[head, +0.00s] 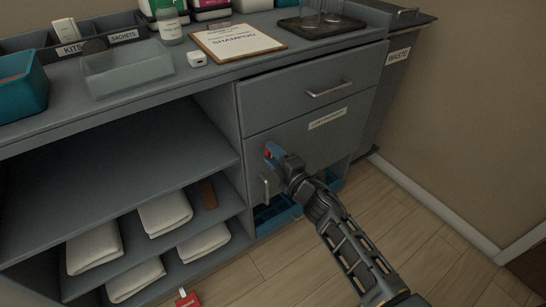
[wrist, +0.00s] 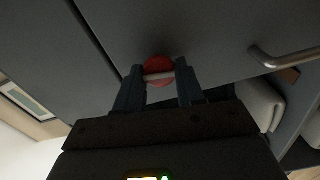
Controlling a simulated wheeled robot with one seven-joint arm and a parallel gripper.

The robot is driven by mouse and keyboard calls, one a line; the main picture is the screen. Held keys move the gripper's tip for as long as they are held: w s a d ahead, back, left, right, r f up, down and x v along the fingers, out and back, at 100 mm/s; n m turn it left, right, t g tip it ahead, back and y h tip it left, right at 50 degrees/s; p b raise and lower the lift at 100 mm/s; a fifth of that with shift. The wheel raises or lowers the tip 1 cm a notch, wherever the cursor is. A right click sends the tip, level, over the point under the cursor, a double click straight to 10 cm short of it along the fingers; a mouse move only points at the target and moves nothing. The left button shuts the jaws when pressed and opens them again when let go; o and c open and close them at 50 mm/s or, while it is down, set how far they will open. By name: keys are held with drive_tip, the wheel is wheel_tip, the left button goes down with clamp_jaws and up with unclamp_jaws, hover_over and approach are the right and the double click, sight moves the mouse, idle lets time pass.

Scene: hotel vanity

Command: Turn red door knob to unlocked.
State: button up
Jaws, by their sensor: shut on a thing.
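The red door knob (wrist: 158,70) sits on the grey cabinet door (wrist: 215,30). In the wrist view it is a round red disc with a pale bar across it, lying nearly level in the picture. My gripper (wrist: 160,78) has one finger on each side of the knob and is shut on it. In the head view my gripper (head: 270,153) is at the upper left of the lower cabinet door (head: 335,140), and only a bit of red shows at its fingertips. The door looks shut.
A metal door handle (head: 265,188) is just below my gripper. A drawer (head: 305,100) with its own handle is above the door. Shelves with folded white towels (head: 165,213) are at left.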

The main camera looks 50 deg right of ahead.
drive_tip(key=shift+f+n, duration=0.1)
drive_tip(key=shift+n, duration=0.7)
drive_tip(key=o, duration=1)
drive_tip(key=b+v, duration=0.1)
drive_tip(key=v, duration=0.6)
drive_tip(key=shift+s+a, duration=0.15)
drive_tip(key=shift+s, duration=0.25)
